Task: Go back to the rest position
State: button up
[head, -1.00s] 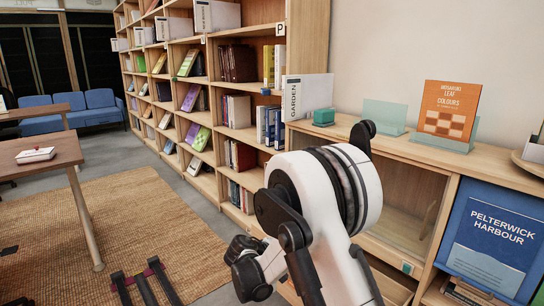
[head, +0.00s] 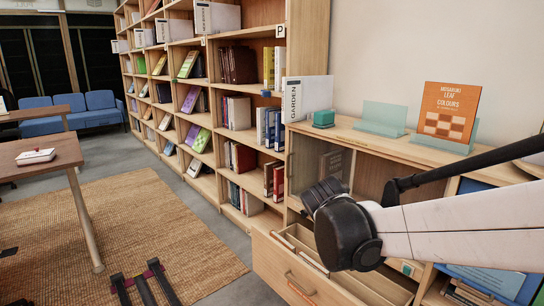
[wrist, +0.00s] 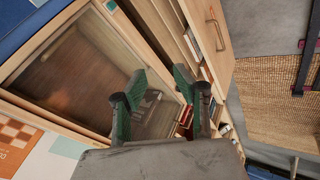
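My gripper (wrist: 160,72) shows in the wrist view with its two green-padded fingers apart and nothing between them. It hangs in front of a glass-fronted cabinet compartment (wrist: 85,75), tilted in this view. In the head view my white arm link comes in from the right and ends in a dark joint in front of the cabinet. I cannot make out the gripper fingers there.
A drawer (head: 287,278) stands pulled out below the cabinet, close to my arm; its handle side also shows in the wrist view (wrist: 222,42). The cabinet top holds an orange book (head: 447,108) and a teal box (head: 323,118). The woven rug (head: 150,225) is mostly clear.

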jog(key=s+d+r+m+t+y, duration=0.15)
jog(key=s+m+y, duration=0.25)
jog(key=s, duration=1.9)
notch_tip(320, 180, up, 18)
jog(key=p, duration=1.8)
jog(key=shift+d+r, duration=0.15)
jog(key=shift+d, duration=0.1)
jog(key=shift+g, duration=0.25)
jog(key=o, duration=0.3)
jog(key=shift+o, duration=0.2)
